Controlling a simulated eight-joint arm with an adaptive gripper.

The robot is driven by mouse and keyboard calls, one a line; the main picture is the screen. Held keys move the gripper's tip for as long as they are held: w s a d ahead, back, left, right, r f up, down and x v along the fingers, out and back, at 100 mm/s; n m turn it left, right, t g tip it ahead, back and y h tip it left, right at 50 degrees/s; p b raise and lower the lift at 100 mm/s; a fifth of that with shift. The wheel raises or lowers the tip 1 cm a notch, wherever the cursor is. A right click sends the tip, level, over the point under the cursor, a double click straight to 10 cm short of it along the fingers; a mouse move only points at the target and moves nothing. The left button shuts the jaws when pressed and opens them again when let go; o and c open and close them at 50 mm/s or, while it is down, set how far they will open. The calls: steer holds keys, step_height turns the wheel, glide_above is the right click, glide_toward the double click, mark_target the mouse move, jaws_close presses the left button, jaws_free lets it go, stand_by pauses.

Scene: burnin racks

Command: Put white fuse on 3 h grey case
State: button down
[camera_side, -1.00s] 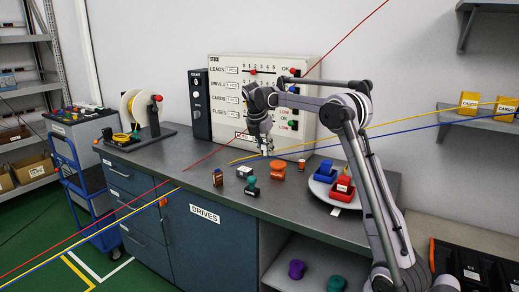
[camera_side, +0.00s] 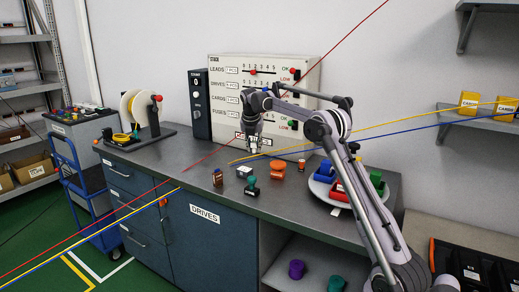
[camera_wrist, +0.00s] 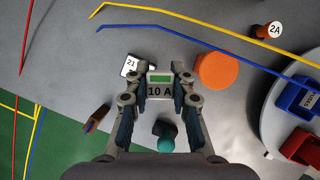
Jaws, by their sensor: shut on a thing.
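My gripper (camera_wrist: 159,93) is shut on a pale block marked 10 A with a green window, which I take as the white fuse (camera_wrist: 160,91). In the side view, my gripper (camera_side: 252,149) is above the bench with the fuse, clear of the objects below. A small box with a white top (camera_wrist: 130,66) and dark side lies just left of the fuse in the wrist view. Its label looks like 21 and is partly hidden by my finger. The box also shows in the side view (camera_side: 244,171). I cannot make out a 3 h label on any case.
An orange round piece (camera_wrist: 217,70), a teal knobbed piece (camera_wrist: 165,135) and a brown piece (camera_wrist: 97,118) stand near the gripper. An orange 2A cylinder (camera_wrist: 265,33) is farther off. A round tray (camera_wrist: 268,120) holds coloured cases. Taut cables cross the view.

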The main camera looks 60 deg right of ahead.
steer(key=w, duration=0.1)
steer(key=w+a+f, duration=0.1)
steer(key=w+f, duration=0.1)
steer(key=shift+w+a+f, duration=0.25)
steer(key=shift+a, duration=0.15)
steer(key=shift+f, duration=1.95)
steer(key=shift+f, duration=0.15)
steer(key=c, duration=1.2)
jaws_free()
steer(key=shift+o, duration=0.2)
